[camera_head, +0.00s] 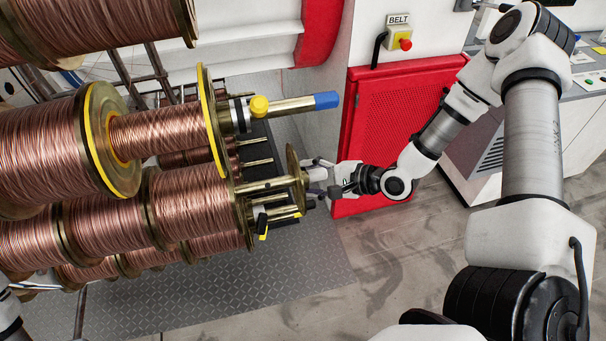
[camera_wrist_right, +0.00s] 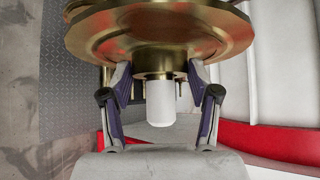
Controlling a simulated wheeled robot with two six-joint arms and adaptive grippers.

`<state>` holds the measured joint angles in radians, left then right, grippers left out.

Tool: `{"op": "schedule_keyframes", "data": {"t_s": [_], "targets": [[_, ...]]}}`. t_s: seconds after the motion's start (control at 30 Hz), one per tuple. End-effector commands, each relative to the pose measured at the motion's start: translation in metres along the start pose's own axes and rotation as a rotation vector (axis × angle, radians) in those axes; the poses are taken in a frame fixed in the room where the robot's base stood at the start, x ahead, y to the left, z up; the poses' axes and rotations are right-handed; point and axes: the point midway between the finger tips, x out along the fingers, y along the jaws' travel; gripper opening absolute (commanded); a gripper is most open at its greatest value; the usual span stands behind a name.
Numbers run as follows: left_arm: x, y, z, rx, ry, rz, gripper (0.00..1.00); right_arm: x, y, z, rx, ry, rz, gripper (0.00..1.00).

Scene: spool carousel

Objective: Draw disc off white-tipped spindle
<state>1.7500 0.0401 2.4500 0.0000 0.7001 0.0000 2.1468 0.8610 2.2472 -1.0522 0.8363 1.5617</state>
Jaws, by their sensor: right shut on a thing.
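The brass disc (camera_head: 294,178) stands near the outer end of its spindle (camera_head: 262,186), to the right of the copper spools. In the right wrist view the disc (camera_wrist_right: 110,38) fills the top, with a narrower hub (camera_wrist_right: 160,62) facing me. The white tip (camera_wrist_right: 160,104) sticks out through the hub, so the disc is around the spindle. My right gripper (camera_wrist_right: 159,80) is shut on the disc by its hub, one finger on each side. It also shows in the head view (camera_head: 316,182).
A blue-tipped spindle (camera_head: 326,100) with a yellow knob (camera_head: 259,106) juts out above. A shorter spindle (camera_head: 284,214) lies just below the disc. A red cabinet (camera_head: 390,115) stands behind my right wrist. Floor right of the tread plate (camera_head: 270,275) is clear.

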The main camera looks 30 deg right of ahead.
Motion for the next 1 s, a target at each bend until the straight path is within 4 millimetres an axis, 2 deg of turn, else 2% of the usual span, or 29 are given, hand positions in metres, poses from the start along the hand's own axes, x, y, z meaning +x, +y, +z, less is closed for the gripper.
{"op": "schedule_keyframes", "data": {"t_s": [0.23,0.53,1.0], "targets": [[-0.015,0.0,0.0,0.0,0.0,0.0,0.58,-0.013,-0.003,-0.011,0.001,0.002,-0.003,0.0],[-0.019,0.0,0.0,0.0,0.0,0.0,0.58,-0.026,-0.002,-0.025,0.001,0.0,-0.003,0.0],[-0.019,0.0,0.0,0.0,0.0,0.0,0.58,-0.028,-0.001,-0.027,-0.001,0.0,-0.002,0.0]]}}
